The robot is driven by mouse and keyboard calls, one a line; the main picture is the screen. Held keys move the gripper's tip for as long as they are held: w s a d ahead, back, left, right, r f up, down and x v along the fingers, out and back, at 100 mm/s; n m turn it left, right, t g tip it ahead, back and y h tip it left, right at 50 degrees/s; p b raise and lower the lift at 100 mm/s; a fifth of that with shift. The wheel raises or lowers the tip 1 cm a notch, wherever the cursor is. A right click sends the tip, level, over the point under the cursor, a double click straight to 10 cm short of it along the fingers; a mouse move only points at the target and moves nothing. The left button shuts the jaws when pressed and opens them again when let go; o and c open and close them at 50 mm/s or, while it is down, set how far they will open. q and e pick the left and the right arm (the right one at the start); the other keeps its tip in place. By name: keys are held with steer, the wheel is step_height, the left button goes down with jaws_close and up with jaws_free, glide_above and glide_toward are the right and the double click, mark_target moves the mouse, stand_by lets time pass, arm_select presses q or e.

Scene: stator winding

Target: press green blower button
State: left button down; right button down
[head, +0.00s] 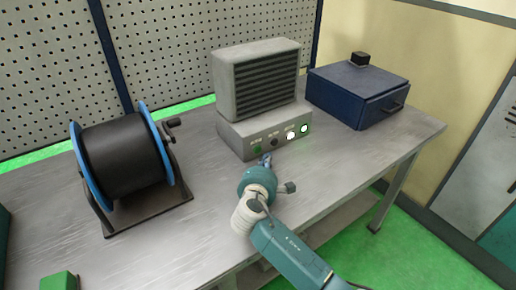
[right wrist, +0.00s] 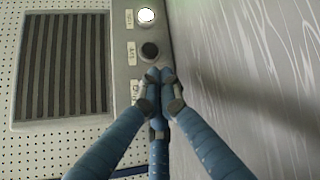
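The grey blower (head: 256,80) stands at the back of the workbench. My right gripper (head: 265,160) is just in front of the panel's left part, close to the green button. In the right wrist view its fingertips (right wrist: 160,76) are together with nothing between them, and they hide the green button. I cannot tell whether they touch it. The black button (right wrist: 149,50) and white button (right wrist: 147,15) show beyond the fingers. My left gripper is out of view.
A black spool on a stand (head: 124,157) is at the left of the workbench (head: 190,225). A blue drawer box (head: 357,92) stands right of the blower. The bench's front middle is clear apart from my arm.

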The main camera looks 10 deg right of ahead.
steer(key=s, duration=0.1)
steer(key=s+d+p, duration=0.1)
steer(key=shift+s+r, duration=0.2)
steer(key=shift+s, duration=0.15)
steer(key=shift+s+d+f+p, duration=0.1)
steer(key=shift+s+f+p, duration=0.05)
steer(key=shift+s+p, duration=0.2)
stand_by(0.3)
